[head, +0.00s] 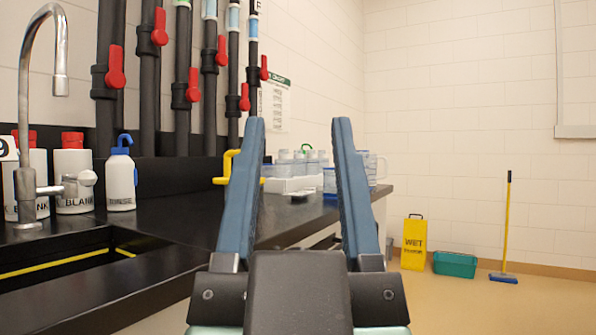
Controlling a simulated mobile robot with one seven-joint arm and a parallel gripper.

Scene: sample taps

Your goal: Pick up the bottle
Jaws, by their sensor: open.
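My gripper (296,130) is open and empty in the middle of the head view, its two blue fingers pointing up and forward. A white bottle with a blue hooked cap (121,178) stands upright on the black counter at the left, well apart from my gripper. Two white bottles with red caps stand left of it: one labelled "BLANK" (73,180) and one at the far left (40,184), partly hidden by the metal tap. The task does not say which bottle is meant.
The metal tap (26,110) rises over a dark sink (60,255). Pipes with red valve handles (115,68) line the wall. Clear containers (310,165) stand farther along the black counter (190,215). A yellow sign (413,243), green tub (455,264) and broom (507,230) stand on the floor.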

